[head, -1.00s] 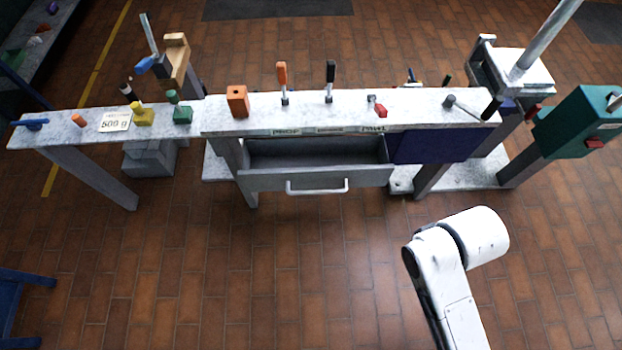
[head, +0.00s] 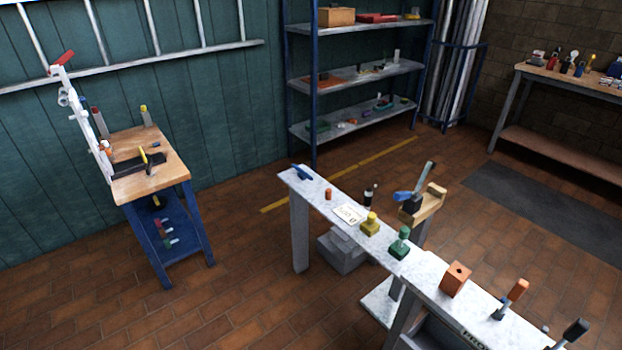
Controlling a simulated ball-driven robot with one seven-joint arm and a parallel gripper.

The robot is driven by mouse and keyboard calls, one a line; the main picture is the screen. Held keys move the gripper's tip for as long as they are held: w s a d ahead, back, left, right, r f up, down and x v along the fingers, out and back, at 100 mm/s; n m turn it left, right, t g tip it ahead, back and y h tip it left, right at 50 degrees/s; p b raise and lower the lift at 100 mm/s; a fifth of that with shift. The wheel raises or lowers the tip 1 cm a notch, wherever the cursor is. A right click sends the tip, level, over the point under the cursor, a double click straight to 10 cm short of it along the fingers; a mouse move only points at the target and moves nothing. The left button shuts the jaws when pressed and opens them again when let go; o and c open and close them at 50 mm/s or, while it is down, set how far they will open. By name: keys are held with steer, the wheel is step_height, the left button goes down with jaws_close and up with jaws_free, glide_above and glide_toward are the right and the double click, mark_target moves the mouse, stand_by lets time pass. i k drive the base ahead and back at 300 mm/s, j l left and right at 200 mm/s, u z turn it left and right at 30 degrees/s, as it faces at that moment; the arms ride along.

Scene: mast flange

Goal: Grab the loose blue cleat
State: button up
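A small blue piece (head: 302,173), shaped like a cleat, lies at the far left end of the narrow grey bench (head: 318,186). It looks loose, but it is too small to be sure. A second blue piece (head: 403,196) shows at the wooden block stand (head: 428,204) behind the bench, beside a grey upright bar. I cannot tell whether that one is fixed. My gripper is not in view.
On the bench stand an orange cylinder (head: 328,194), a white card (head: 349,214), a yellow knob (head: 370,225), a green knob (head: 399,244) and an orange block (head: 455,280). A wooden-topped blue workbench (head: 150,180) stands left. Open floor lies between.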

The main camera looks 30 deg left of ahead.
mark_target(302, 175)
steer(key=i+j+u, duration=0.2)
steer(key=i+j, duration=0.2)
steer(key=i+j+u, duration=0.2)
steer(key=i+j, duration=0.2)
steer(key=i+j+u, duration=0.15)
steer(key=i+j, duration=0.25)
steer(key=i+j+u, duration=0.2)
steer(key=i, duration=0.3)
steer(key=i+j+u, duration=0.2)
steer(key=i, duration=0.25)
steer(key=i+j+u, duration=0.2)
steer(key=i, duration=0.3)
